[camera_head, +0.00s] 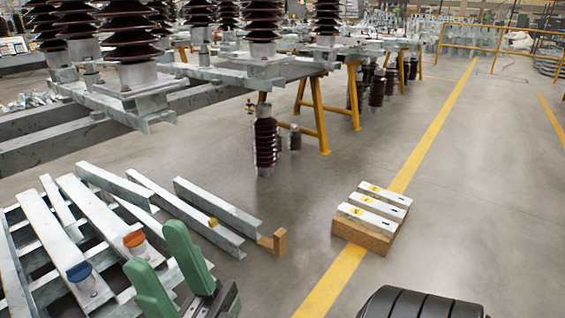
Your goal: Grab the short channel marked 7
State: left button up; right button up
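Three short white channels lie side by side on a wooden block on the floor at right: a far one (393,195), a middle one (384,208) and a near one (376,222). Each has a yellow label near its left end; the marks are too small to read, so I cannot tell which is 7.
Long steel channels (45,222) lie on a rack at left, with a blue disc (79,271) and an orange disc (135,239). Yellow trestles (318,115) and brown insulators (266,143) stand behind. The floor around the wooden block (361,235) is clear.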

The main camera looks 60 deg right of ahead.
aim_at(393, 213)
jog(key=z, duration=2.45)
